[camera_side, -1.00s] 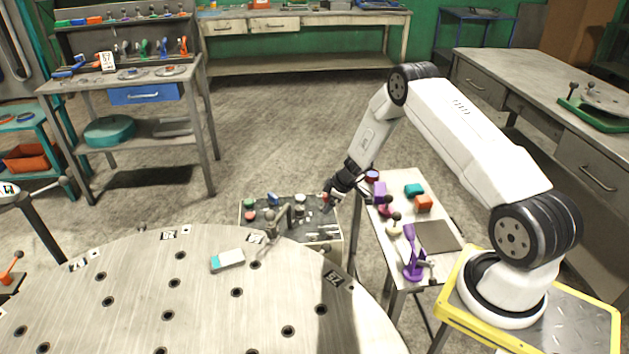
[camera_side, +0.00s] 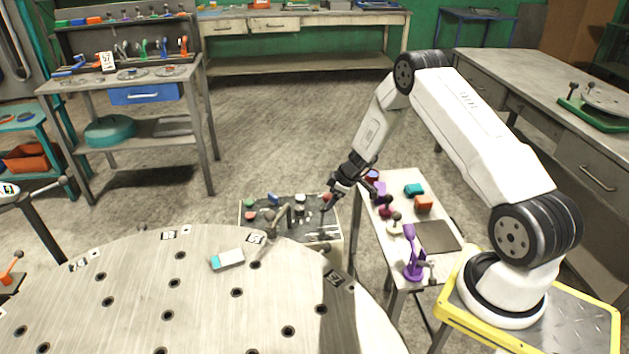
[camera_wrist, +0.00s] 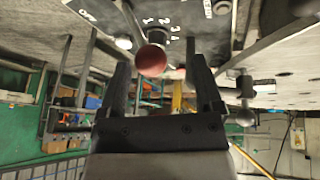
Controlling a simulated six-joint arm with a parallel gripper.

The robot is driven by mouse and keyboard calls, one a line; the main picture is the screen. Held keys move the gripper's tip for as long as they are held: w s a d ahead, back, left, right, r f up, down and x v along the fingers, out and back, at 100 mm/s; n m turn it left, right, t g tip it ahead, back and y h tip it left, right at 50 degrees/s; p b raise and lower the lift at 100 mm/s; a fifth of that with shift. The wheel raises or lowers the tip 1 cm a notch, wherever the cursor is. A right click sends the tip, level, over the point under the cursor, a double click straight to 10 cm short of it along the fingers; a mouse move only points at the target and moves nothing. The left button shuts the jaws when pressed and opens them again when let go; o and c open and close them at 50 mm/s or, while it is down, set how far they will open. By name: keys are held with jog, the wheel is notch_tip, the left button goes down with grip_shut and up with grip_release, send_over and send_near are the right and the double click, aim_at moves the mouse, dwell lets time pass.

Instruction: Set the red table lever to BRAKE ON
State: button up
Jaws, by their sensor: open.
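A red ball knob (camera_wrist: 151,60) on a dark stem stands between my open fingers in the wrist view, closer to the left finger. My gripper (camera_wrist: 160,75) is open and not closed on it. In the side view, my gripper (camera_side: 331,200) points down at the right part of a dark-topped control box (camera_side: 275,228). A small red knob (camera_side: 326,196) shows beside the fingers there. The lever's base is partly hidden, and I cannot read a BRAKE ON mark.
The box carries several other knobs and levers. A round holed table (camera_side: 205,300) lies in front, with a grey lever (camera_side: 283,216) near its edge. A side table (camera_side: 440,236) with coloured blocks and a purple clamp (camera_side: 411,255) stands to the right.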

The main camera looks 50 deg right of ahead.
jog(key=shift+v, duration=2.6)
jog(key=s+a+r+m+g, duration=0.1)
jog(key=s+a+r, duration=0.1)
jog(key=a+r, duration=0.4)
jog(key=s+a+r+m+g, duration=0.1)
jog(key=s+a+r, duration=0.3)
jog(key=a, duration=0.5)
jog(key=s+a+r+m, duration=0.1)
jog(key=s+a+r, duration=0.2)
jog(key=s+a, duration=0.2)
jog(key=s+a+r+m+h, duration=0.1)
jog(key=s+a+r+m, duration=0.1)
jog(key=s+a+r, duration=0.2)
jog(key=s+a, duration=0.1)
jog(key=s, duration=0.2)
jog(key=shift+m+g, duration=0.3)
